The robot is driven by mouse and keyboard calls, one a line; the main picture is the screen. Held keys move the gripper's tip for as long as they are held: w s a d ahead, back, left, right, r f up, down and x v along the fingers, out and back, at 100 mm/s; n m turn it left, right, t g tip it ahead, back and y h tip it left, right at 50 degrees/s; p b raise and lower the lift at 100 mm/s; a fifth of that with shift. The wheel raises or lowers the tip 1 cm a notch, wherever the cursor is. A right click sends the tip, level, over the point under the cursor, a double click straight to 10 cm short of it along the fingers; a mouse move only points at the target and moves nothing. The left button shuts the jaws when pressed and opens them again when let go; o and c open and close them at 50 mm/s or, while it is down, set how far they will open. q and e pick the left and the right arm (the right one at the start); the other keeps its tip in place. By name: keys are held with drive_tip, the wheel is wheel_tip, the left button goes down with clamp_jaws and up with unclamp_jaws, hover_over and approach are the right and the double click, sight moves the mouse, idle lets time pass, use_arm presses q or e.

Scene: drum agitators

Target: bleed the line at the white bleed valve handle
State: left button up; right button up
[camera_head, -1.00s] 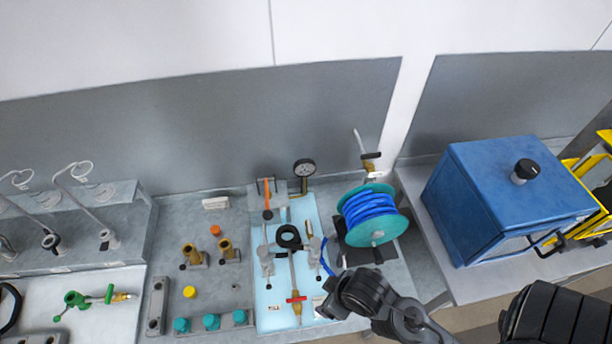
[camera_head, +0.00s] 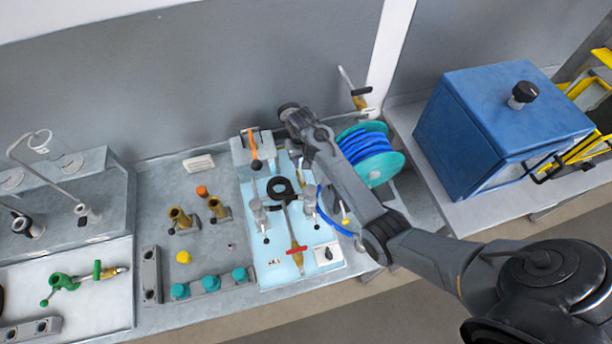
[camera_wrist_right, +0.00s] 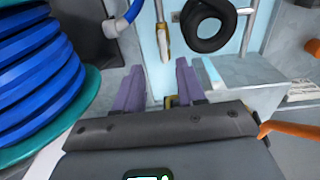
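In the right wrist view, a slim white handle (camera_wrist_right: 162,35) with a brass-coloured end stands over the pale blue panel (camera_wrist_right: 150,20), just beyond my right gripper (camera_wrist_right: 160,75). The gripper's two purple fingers are apart, and nothing is clamped between them. The handle's lower end lines up with the gap; whether it touches a finger I cannot tell. Some brass (camera_wrist_right: 170,101) shows low between the fingers. In the head view my right arm reaches over the back of the panel (camera_head: 272,222) and hides the gauge area and its own fingertips. My left gripper is not in view.
The blue hose reel (camera_head: 367,150) stands close right of my right arm. A black ring (camera_head: 281,188), an orange lever (camera_head: 253,142) and a red-barred lance (camera_head: 294,250) are nearby. A blue box (camera_head: 500,150) stands farther right. Teal knobs (camera_head: 210,283) line the front left.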

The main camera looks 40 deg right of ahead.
sight(302, 176)
drive_tip(key=f, duration=0.7)
drive_tip(key=w+f+b, duration=0.1)
drive_tip(key=f, duration=0.2)
drive_tip(key=shift+d+f, duration=0.2)
drive_tip(key=shift+f, duration=0.1)
clamp_jaws()
